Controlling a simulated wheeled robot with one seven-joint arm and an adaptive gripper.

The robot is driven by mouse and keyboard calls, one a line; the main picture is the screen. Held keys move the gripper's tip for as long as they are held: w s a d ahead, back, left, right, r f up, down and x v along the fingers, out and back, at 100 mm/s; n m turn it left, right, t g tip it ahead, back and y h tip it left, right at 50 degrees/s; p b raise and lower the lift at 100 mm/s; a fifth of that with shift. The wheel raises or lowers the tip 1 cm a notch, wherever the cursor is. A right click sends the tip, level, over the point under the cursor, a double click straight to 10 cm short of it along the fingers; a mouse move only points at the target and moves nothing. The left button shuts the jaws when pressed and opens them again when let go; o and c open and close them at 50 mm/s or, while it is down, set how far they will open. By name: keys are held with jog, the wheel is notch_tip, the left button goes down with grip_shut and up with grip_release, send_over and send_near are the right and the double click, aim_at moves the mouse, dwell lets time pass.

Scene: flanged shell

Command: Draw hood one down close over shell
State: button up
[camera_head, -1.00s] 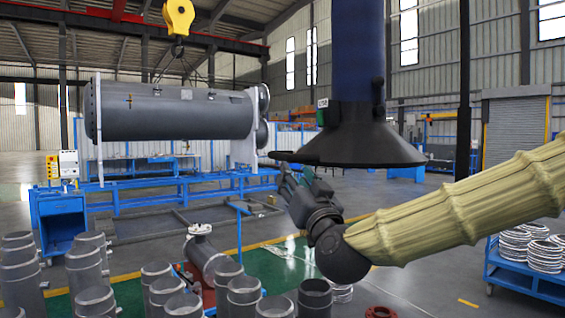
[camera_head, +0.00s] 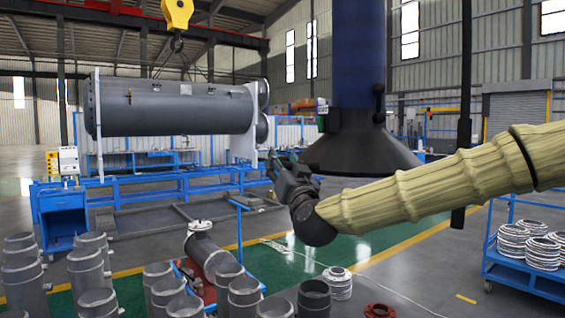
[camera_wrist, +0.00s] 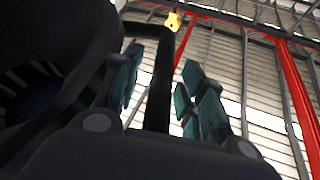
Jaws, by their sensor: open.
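The hood (camera_head: 360,152) is a dark cone at the end of a thick blue duct, hanging at the middle right of the head view. Its rim is high above the floor. The grey flanged shell (camera_head: 207,252) lies lower left, apart from the hood; I cannot tell for sure that it is the task's shell. My gripper (camera_head: 276,166) is at the hood's left rim. In the wrist view my gripper (camera_wrist: 162,88) has its fingers apart with a dark bar (camera_wrist: 160,75) showing between them. Whether they touch it is unclear. The hood's dark underside seems to fill the left.
Several grey pipe pieces (camera_head: 95,302) stand at the lower left. A large horizontal vessel (camera_head: 175,110) rests on a blue frame behind. A blue cart (camera_head: 525,277) with stacked rings is at the right. A yellow crane hook (camera_head: 177,14) hangs above. Green floor is open at centre.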

grip_shut()
notch_tip(320, 180, down, 29)
jog(key=b, duration=1.9)
jog(key=shift+f+b, duration=0.15)
jog(key=shift+b, duration=0.25)
grip_release()
jog(key=shift+s, duration=0.1)
jog(key=v, duration=1.1)
jog(key=shift+s+d, duration=0.2)
jog(key=shift+s, duration=0.15)
